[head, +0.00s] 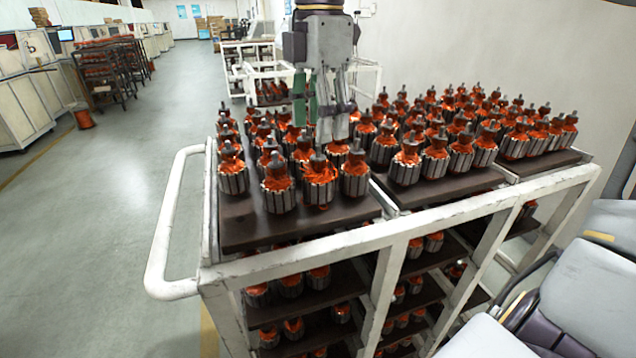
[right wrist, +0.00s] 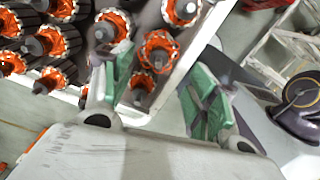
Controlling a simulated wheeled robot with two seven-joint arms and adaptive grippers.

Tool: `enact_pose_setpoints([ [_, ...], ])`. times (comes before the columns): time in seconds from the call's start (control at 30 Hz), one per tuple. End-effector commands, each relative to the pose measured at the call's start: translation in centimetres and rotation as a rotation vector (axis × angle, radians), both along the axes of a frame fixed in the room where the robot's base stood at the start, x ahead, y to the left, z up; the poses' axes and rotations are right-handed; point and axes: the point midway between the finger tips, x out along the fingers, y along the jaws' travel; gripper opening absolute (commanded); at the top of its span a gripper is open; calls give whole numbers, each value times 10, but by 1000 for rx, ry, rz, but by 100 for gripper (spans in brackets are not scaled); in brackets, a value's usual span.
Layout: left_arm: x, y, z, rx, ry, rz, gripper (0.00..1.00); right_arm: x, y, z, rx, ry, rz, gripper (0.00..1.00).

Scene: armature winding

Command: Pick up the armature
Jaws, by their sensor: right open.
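Many armatures with orange-red windings, grey slotted cores and upright shafts stand in rows on dark trays (head: 300,230) on the cart's top. Front-row armatures (head: 277,192) show clearly at the near edge of the left tray. My right gripper (head: 322,122) points down over the left tray, behind the front row; its fingers hide some armatures behind it. In the right wrist view, its green-padded fingers (right wrist: 155,85) are apart. Armatures (right wrist: 157,52) show beyond and between them, and nothing is seen gripped. My left gripper is not in view.
The white cart (head: 400,235) has a handle (head: 165,230) on its left and lower shelves with more armatures. Another white cart (head: 265,75) stands behind. A dark rack (head: 105,72) and cabinets line the far left. The floor (head: 110,200) to the left is clear.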

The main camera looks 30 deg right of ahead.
Motion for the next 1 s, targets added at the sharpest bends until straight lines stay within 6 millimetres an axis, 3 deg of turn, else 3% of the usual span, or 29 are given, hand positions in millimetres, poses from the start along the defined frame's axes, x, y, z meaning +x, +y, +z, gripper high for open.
enact_pose_setpoints([
  [0.4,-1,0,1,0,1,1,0,0,0,-52,0,3,0,59],
  [1.0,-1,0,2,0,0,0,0,0,0,-63,0,3,1,59],
])
